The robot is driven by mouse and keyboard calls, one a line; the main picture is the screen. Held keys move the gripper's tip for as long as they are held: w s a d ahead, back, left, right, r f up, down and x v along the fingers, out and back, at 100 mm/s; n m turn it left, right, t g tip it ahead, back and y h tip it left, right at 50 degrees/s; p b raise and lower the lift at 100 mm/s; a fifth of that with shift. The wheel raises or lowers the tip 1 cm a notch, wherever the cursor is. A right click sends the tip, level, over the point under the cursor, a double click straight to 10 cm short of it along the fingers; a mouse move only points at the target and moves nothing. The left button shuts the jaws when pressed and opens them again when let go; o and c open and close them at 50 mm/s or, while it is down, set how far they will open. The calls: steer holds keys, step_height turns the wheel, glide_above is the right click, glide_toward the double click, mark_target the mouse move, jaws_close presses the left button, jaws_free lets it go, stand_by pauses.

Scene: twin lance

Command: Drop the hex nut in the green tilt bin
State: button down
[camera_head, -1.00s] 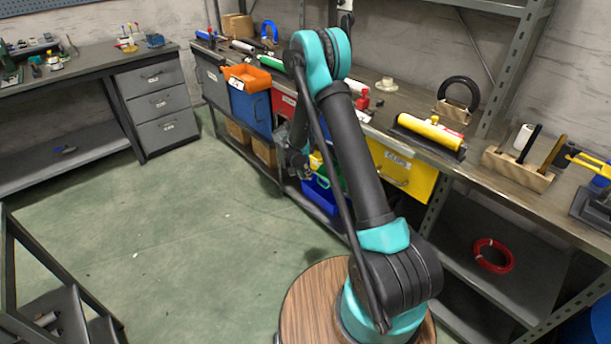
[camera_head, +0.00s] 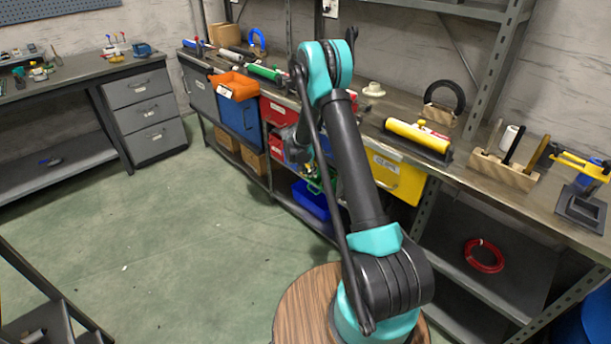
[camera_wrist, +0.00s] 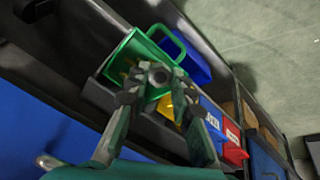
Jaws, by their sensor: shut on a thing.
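In the wrist view, my gripper (camera_wrist: 157,82) is shut on the hex nut (camera_wrist: 158,75), a small grey ring between the fingertips. Behind the nut, the green tilt bin (camera_wrist: 128,48) lies in line with the fingers, with its handle at the upper right. Some yellowish content shows inside it. The gap between nut and bin is hard to judge. In the head view, the green bin (camera_head: 314,184) shows only in part below the bench. My arm hides the gripper's fingertips and the nut there.
A blue bin (camera_head: 309,201) stands beside the green one on the lower shelf. The bench top carries rollers and tools. The floor at left is clear.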

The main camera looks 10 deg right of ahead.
steer(key=shift+w+d, duration=0.7)
steer(key=shift+d, duration=0.25)
steer(key=shift+w+d, duration=0.65)
steer(key=shift+d, duration=0.3)
steer(key=c, duration=1.2)
jaws_free()
steer(key=shift+r, duration=0.1)
steer(key=v, duration=1.2)
